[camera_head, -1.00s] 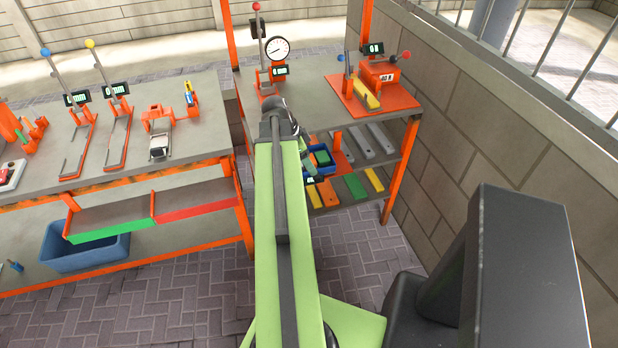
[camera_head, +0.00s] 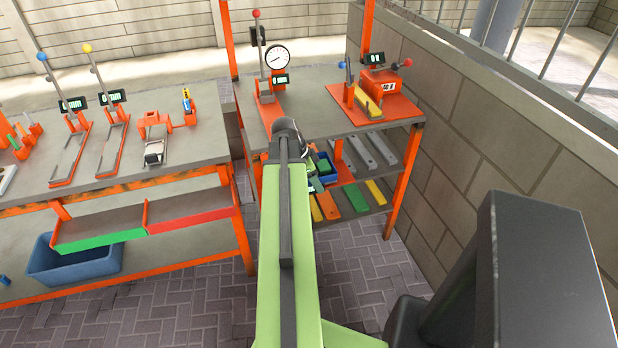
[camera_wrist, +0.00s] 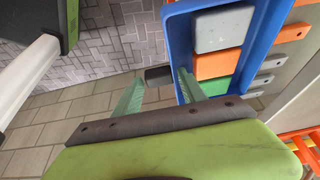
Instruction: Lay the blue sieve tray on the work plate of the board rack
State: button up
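The blue sieve tray (camera_head: 329,179) is at the middle level of the board rack, partly hidden by my arm. In the wrist view the tray (camera_wrist: 178,40) fills the upper middle. Grey, orange and green shapes show within its rim; I cannot tell whether they lie inside or below it. My gripper (camera_wrist: 161,76) is at the tray's left side, its fingers apart around a dark block (camera_wrist: 158,76) that looks like the tray's handle and fills the gap. Contact below the tray is hidden.
Long grey boards (camera_head: 381,147) and lower coloured boards, one green (camera_head: 354,198), lie close by. A block wall (camera_head: 450,140) borders the rack at right. A workbench (camera_head: 190,150) stands at left; paved floor lies in front.

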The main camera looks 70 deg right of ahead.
grip_shut()
